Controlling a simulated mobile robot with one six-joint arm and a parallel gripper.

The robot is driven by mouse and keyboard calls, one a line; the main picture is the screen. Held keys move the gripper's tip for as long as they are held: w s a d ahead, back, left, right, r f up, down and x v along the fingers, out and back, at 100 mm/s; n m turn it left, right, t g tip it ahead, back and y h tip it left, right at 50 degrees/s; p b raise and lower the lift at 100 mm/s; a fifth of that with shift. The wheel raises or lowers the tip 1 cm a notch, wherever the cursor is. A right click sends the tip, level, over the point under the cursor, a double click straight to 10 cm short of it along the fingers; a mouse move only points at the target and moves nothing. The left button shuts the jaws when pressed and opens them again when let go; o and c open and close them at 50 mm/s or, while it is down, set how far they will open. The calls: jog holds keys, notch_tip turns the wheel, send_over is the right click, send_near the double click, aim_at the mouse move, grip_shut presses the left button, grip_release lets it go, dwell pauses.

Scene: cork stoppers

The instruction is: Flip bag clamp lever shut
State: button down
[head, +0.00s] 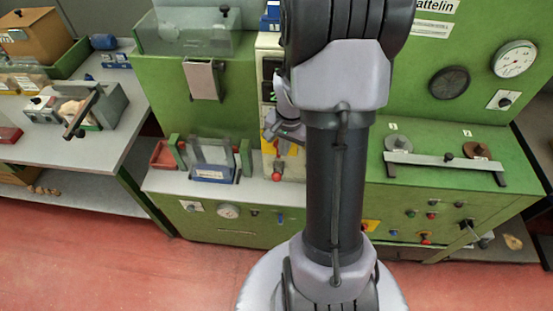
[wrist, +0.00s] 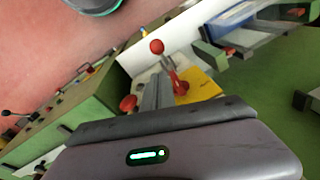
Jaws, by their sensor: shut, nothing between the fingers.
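A red lever (wrist: 168,66) with a ball knob stands on a red bracket over a yellow plate (wrist: 205,88) in the wrist view; I take it for the bag clamp lever. In the head view its red knob (head: 276,177) shows low on the pale column, left of my arm. My gripper (wrist: 158,80) is shut and empty, its fingertips close beside the bracket. I cannot tell whether they touch. A second red knob (wrist: 128,103) is left of the fingers in the wrist view.
Green machine panels with dials flank the column. A bench (head: 110,150) stands at left; red floor is open in front.

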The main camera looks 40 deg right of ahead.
aim_at(277, 173)
notch_tip(277, 173, down, 10)
jog(key=w+b, duration=0.1)
jog(key=b, duration=0.2)
jog(key=shift+w+d+b, duration=0.15)
jog(key=shift+w+b, duration=0.05)
jog(key=shift+b, duration=0.1)
jog(key=shift+d, duration=0.1)
